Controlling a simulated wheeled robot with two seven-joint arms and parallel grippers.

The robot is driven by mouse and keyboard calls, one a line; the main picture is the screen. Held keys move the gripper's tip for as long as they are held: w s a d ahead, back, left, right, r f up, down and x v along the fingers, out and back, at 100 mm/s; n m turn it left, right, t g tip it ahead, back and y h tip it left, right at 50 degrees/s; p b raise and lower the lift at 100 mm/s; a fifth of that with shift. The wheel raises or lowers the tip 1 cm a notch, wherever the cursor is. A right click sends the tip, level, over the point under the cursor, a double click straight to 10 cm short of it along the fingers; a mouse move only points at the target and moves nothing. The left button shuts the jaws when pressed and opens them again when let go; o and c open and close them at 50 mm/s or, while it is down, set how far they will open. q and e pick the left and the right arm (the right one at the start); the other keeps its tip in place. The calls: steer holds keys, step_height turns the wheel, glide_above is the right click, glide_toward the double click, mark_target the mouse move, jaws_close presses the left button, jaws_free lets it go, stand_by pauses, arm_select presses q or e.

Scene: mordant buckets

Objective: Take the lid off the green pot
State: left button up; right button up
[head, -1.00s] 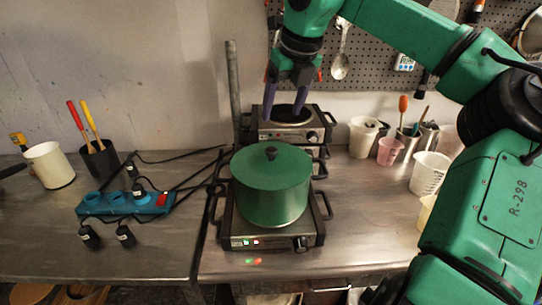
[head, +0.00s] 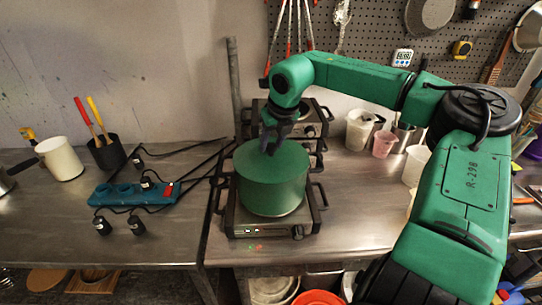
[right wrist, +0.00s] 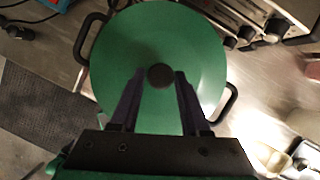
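The green pot (head: 272,197) stands on the front hot plate (head: 262,226) with its flat green lid (head: 247,159) on. The lid's round dark knob (right wrist: 159,76) shows in the right wrist view; my gripper hides it in the head view. My right gripper (head: 270,147) points down over the middle of the lid. In the right wrist view its two dark fingers (right wrist: 161,75) stand apart, one on each side of the knob, with at most a narrow gap; contact is not clear. My left gripper is not in view.
A second hot plate (head: 309,128) stands behind the pot. A blue power strip (head: 130,193) with black plugs and cables lies at left, near a white container (head: 60,159) and a black tool cup (head: 107,154). Cups and beakers (head: 383,144) stand at right behind my arm.

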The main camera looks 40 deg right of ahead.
jaws_close()
stand_by(1.1)
